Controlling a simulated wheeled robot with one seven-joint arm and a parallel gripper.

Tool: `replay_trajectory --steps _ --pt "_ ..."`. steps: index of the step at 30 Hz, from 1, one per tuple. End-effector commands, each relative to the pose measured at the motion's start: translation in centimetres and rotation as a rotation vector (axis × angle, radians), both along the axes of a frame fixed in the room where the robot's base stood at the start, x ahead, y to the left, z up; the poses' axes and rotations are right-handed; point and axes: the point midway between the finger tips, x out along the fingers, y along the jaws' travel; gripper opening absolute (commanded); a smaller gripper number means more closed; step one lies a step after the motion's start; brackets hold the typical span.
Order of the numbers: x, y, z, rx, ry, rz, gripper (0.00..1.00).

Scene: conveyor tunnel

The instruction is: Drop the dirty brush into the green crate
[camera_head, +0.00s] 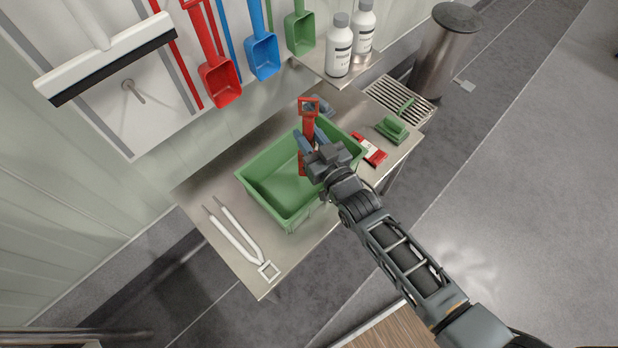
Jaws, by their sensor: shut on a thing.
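The green crate (265,190) stands on the steel table, open at the top. My gripper (309,141) is over the right part of the crate. It is shut on a red tool with a looped handle end (308,112), which appears to be a brush. The red tool is roughly upright, with its loop at the top and its lower part over the crate's inside. My gripper hides part of it, and I cannot tell whether its lower end touches the crate. Its bristles and any dirt on it cannot be made out.
On the steel table (205,190), a red-and-white brush (370,150) and a green brush (391,129) lie right of the crate. White tongs (238,236) lie at the front left. White bottles (339,47) stand on a shelf behind.

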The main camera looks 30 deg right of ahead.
Motion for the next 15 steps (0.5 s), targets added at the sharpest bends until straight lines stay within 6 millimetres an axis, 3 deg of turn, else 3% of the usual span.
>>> replay_trajectory --steps 4,5,13,15 --pt "0.05 0.00 0.17 0.000 -0.002 0.000 0.00" --pt "0.05 0.00 0.17 0.000 -0.002 0.000 0.33" --pt "0.05 0.00 0.18 0.000 -0.002 0.000 0.59" --pt "0.04 -0.01 0.17 0.000 -0.002 0.000 0.61"
